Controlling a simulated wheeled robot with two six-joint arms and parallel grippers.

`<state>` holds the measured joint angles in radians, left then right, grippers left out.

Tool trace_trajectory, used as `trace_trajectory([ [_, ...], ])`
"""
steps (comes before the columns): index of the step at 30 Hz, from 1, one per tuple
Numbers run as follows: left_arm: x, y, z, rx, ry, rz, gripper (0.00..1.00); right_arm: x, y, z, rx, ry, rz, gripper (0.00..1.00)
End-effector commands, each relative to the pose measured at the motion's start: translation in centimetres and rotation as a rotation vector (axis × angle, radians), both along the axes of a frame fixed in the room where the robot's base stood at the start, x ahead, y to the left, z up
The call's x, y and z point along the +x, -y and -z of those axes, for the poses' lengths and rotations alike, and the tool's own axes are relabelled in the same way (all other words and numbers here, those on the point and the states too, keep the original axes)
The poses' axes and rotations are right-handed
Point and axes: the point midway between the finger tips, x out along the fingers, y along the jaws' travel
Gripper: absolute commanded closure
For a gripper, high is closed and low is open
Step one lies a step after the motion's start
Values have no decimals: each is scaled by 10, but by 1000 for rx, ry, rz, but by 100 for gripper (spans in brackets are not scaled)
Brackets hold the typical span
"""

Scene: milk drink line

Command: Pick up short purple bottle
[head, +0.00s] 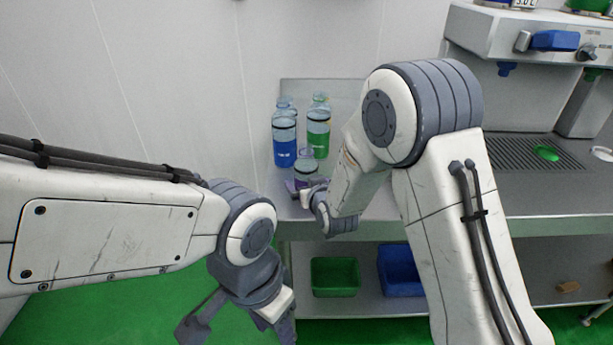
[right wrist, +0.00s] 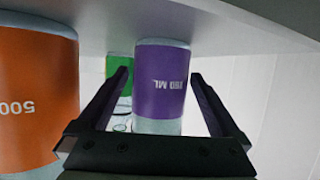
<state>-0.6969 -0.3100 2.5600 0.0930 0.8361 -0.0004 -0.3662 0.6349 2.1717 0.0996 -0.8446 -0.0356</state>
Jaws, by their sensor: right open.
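The short purple bottle (head: 306,168) stands upright near the front edge of the steel counter, partly hidden by my right gripper (head: 305,190). In the right wrist view, which is upside down, the purple bottle (right wrist: 160,80) shows between the two fingers of my right gripper (right wrist: 158,95). The fingers are open, one on each side of it, with no clear contact. My left gripper (head: 238,315) hangs low over the green floor, away from the bottles, with its fingers apart and nothing between them.
A taller blue bottle (head: 285,152) and a green bottle (head: 318,140) stand behind the purple one, with more bottles at the back. An orange bottle (right wrist: 35,95) is close beside in the wrist view. Green (head: 335,278) and blue (head: 397,272) bins sit on the lower shelf.

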Motion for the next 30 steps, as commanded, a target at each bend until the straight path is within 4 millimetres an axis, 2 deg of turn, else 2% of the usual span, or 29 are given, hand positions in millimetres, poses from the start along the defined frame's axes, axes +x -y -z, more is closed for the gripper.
trace_trajectory([
  [2,0,0,0,0,0,0,50,0,0,0,0,0,0,0],
  [3,0,0,0,0,0,0,50,0,0,0,0,0,0,15],
  [8,0,0,0,0,0,0,50,0,0,0,0,0,0,76],
  [9,0,0,0,0,0,0,50,0,0,0,0,0,0,80],
  [17,0,0,0,0,0,0,50,0,0,-4,0,1,0,80],
  [20,0,0,-1,0,0,0,50,0,0,-18,2,5,1,80],
  [30,0,0,-4,0,0,0,50,0,0,-84,1,5,0,80],
])
